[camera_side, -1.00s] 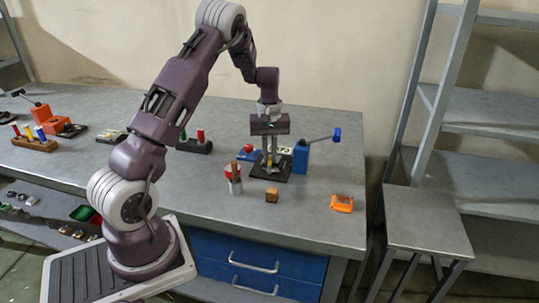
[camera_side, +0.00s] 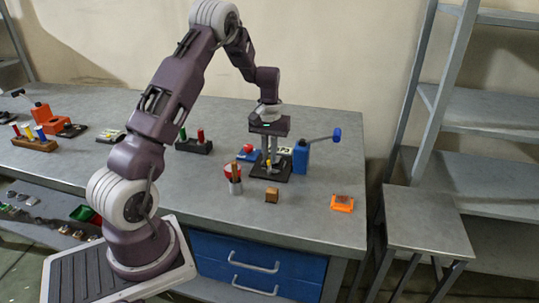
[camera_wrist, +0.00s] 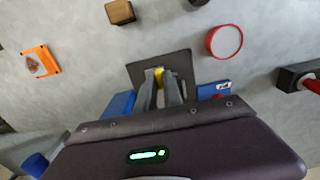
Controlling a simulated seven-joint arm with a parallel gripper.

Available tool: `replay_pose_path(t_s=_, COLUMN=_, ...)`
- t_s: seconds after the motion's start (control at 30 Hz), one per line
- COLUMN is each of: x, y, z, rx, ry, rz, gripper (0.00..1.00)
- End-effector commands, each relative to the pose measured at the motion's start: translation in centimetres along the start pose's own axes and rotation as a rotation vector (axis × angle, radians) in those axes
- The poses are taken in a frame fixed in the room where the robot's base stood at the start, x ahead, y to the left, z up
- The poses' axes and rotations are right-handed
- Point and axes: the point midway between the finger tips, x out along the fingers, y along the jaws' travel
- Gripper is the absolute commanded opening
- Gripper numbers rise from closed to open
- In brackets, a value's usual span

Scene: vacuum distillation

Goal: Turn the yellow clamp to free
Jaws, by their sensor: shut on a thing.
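The yellow clamp (camera_side: 269,161) stands on a dark square base (camera_side: 257,173) on the bench. It also shows in the wrist view (camera_wrist: 160,75), at the tips of my fingers. My gripper (camera_side: 270,158) points straight down over the base. In the wrist view my gripper (camera_wrist: 160,85) is shut on the yellow clamp. The fingers hide most of the clamp, so its exact angle cannot be told.
A blue block with a lever (camera_side: 301,157) stands close on the right. A red-rimmed cup with sticks (camera_side: 234,178), a wooden cube (camera_side: 272,195) and an orange tray (camera_side: 342,203) stand in front. The front right of the bench is mostly clear.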

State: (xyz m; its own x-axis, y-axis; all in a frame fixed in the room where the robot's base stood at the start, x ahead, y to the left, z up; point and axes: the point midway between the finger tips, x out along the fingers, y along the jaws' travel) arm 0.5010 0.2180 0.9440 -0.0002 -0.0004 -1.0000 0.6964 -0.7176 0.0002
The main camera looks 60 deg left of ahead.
Motion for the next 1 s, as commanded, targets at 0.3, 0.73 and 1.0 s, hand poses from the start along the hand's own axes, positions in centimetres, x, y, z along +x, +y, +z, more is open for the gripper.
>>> replay_pose_path(t_s=0.3, x=-0.1, y=0.0, z=-0.1, rx=0.002, ry=0.003, rz=0.000, gripper=0.33)
replay_pose_path(t_s=0.73, x=-2.0, y=0.0, z=-0.1, rx=0.002, ry=0.004, rz=0.000, gripper=0.33)
replay_pose_path(t_s=1.0, x=-6.7, y=0.0, z=-0.1, rx=0.001, ry=0.004, rz=0.000, gripper=0.33)
